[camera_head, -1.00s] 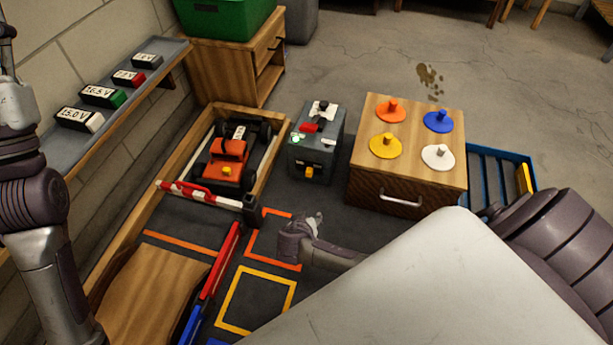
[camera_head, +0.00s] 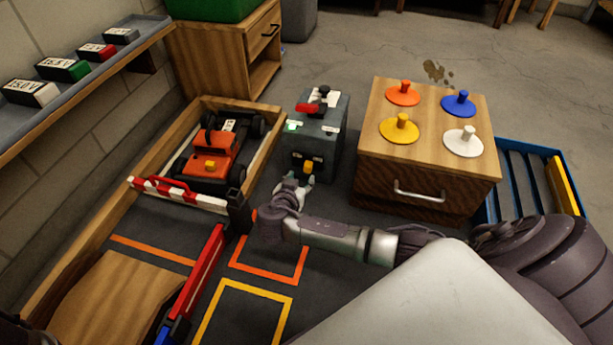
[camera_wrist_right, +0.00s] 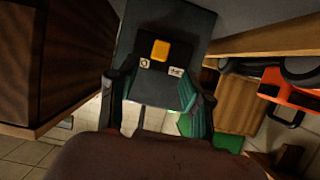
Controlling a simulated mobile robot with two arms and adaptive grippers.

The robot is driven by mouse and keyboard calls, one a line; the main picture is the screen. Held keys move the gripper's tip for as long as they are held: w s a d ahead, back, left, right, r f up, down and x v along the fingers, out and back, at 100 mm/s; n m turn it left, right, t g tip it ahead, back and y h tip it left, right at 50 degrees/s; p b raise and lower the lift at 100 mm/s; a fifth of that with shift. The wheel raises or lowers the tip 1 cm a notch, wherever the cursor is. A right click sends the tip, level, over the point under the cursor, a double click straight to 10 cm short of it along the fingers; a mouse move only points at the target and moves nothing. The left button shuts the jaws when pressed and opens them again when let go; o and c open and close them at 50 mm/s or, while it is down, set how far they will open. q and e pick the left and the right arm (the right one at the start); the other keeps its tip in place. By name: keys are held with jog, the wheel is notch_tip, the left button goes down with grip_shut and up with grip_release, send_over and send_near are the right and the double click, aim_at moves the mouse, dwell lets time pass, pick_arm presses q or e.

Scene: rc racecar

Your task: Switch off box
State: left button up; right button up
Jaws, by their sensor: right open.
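The grey-green box (camera_head: 320,140) stands on the floor between the racecar bay and the wooden cabinet. It has a red lever (camera_head: 308,107) and a black knob on top, a lit green light (camera_head: 292,126) at its upper left, and a yellow-orange switch (camera_head: 308,167) low on its front. My right gripper (camera_head: 298,183) is open and empty, just in front of and below the switch. In the right wrist view the switch (camera_wrist_right: 160,50) sits ahead, beyond and between the fingers (camera_wrist_right: 157,105), with small white labels beneath it. My left gripper is not in view.
An orange racecar (camera_head: 215,155) sits in a wooden bay behind a red-white barrier (camera_head: 178,194). The wooden cabinet (camera_head: 425,175) with coloured knobbed discs stands right of the box. A shelf (camera_head: 90,85) with several labelled batteries is at left. A red bar (camera_head: 200,275) is nearer me.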

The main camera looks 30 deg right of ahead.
aim_at(307, 169)
jog(key=b+x, duration=0.2)
jog(key=x, duration=0.1)
jog(key=b+x, duration=0.1)
jog(key=x, duration=0.2)
jog(key=shift+w+f+b, duration=0.15)
jog(key=shift+f+b, duration=0.2)
jog(key=shift+w+d, duration=0.35)
jog(key=shift+d, duration=0.15)
grip_shut()
